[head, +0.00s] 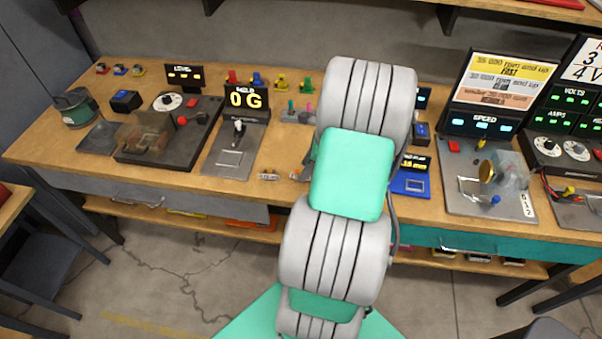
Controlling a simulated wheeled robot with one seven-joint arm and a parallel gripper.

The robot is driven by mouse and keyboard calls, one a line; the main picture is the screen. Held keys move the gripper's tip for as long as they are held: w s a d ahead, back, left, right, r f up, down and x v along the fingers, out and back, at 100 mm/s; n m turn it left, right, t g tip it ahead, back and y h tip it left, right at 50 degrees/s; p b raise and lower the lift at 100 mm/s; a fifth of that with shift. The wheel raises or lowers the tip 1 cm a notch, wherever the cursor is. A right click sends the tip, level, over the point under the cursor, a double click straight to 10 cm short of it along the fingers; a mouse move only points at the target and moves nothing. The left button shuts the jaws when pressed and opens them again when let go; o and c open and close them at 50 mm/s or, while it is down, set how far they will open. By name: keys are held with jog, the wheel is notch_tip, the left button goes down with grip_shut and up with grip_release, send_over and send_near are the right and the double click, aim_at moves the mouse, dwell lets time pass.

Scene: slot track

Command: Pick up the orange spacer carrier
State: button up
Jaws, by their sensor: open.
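I cannot pick out an orange spacer carrier for certain. A flat orange item (250,224) lies on the shelf under the bench, partly hidden by the drawer front above it; it is too small to identify. My arm rises through the middle of the head view and covers part of the bench. My gripper is hidden behind my arm, so its place relative to any object cannot be seen.
The long wooden bench (70,160) holds a black device (170,150) at left, a "0 G" display (247,99) and a speed rig (487,185) at right. Small coloured pieces line the back. A tray with coloured pegs (297,115) stands beside my arm. Floor in front is mostly clear.

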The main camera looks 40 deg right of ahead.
jog(key=x, duration=0.2)
jog(key=shift+w+f, duration=0.1)
jog(key=shift+f, duration=0.15)
jog(key=shift+c, duration=0.4)
grip_shut()
